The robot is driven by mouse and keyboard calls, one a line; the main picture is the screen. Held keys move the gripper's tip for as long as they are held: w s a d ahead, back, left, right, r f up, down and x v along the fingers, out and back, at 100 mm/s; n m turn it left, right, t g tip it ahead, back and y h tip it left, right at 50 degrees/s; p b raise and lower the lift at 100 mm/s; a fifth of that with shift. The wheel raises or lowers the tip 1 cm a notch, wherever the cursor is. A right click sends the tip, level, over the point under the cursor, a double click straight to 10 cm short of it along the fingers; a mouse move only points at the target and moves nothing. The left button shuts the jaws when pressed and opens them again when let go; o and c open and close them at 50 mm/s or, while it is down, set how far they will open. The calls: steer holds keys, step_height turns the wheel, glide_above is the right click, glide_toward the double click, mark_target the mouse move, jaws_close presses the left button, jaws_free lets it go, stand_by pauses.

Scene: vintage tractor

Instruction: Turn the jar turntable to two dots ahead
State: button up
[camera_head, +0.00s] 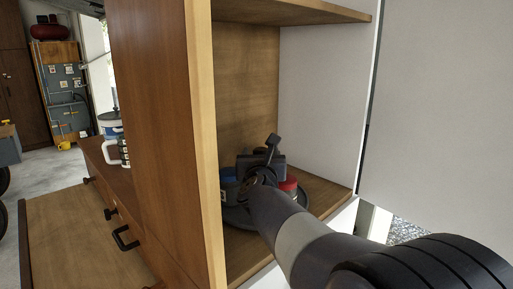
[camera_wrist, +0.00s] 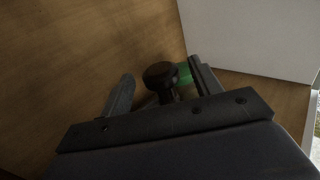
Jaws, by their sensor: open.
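The jar turntable (camera_head: 236,216) is a dark round disc on the lower shelf of the wooden cabinet. A blue jar (camera_head: 228,188) stands at its left and a red jar (camera_head: 289,187) at its right. My gripper (camera_head: 262,155) is over the turntable and hides its middle. In the wrist view my gripper (camera_wrist: 160,82) is open, with a dark round-topped knob (camera_wrist: 160,73) between its fingers. I cannot tell whether a finger touches the knob. A green thing (camera_wrist: 185,73) shows behind the knob, by the right finger. No dots can be made out.
The cabinet's side panel (camera_head: 160,130) stands close at the left of the opening, and an upper shelf (camera_head: 290,11) is above. A white wall (camera_head: 325,95) closes the right side.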

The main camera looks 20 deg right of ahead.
mark_target(261, 148)
steer(key=shift+p+x, duration=0.3)
steer(key=shift+x, duration=1.75)
steer(key=shift+c, duration=0.4)
jaws_close()
